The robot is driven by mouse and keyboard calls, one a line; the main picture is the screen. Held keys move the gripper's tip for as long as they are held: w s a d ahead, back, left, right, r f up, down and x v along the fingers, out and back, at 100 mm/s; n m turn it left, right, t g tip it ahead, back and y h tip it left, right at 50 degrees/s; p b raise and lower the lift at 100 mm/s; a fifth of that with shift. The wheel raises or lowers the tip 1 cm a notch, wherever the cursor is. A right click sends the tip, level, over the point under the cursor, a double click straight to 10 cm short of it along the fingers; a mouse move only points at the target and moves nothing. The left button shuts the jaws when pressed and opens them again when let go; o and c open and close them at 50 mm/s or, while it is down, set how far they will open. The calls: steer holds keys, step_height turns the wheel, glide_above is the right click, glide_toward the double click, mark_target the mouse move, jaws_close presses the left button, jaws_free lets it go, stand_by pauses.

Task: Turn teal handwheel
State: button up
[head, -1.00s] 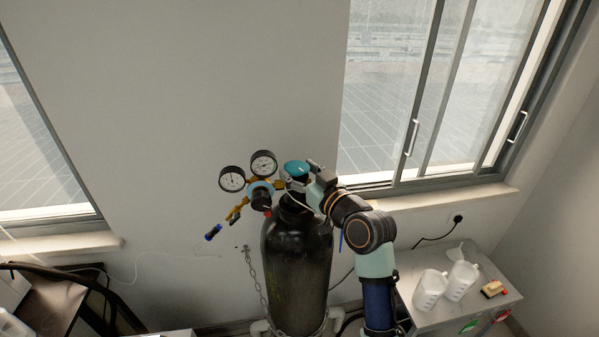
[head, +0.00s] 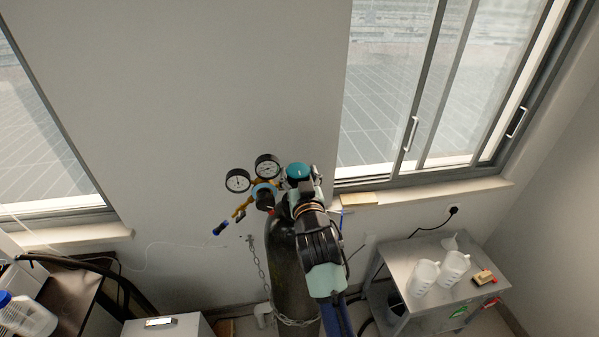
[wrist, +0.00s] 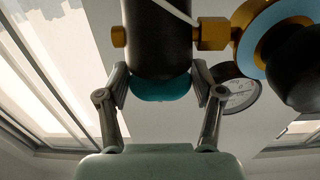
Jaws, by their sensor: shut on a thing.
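The teal handwheel (head: 299,171) sits on top of the valve of a tall dark gas cylinder (head: 290,262). In the wrist view the handwheel (wrist: 161,88) shows as a teal rim below the dark valve body (wrist: 158,40). My gripper (wrist: 162,90) has one finger on each side of the handwheel and is shut on it. In the head view my gripper (head: 302,186) reaches the handwheel from the front, and my wrist covers part of the valve and the cylinder top.
Two pressure gauges (head: 252,174) and a brass regulator with a blue ring (head: 263,193) sit just left of the handwheel. A chain (head: 258,262) holds the cylinder. A metal cart (head: 425,262) with white jugs stands right. Windows flank the wall.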

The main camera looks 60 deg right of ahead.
steer(key=shift+f, duration=0.1)
steer(key=o, duration=1)
steer(key=v, duration=0.8)
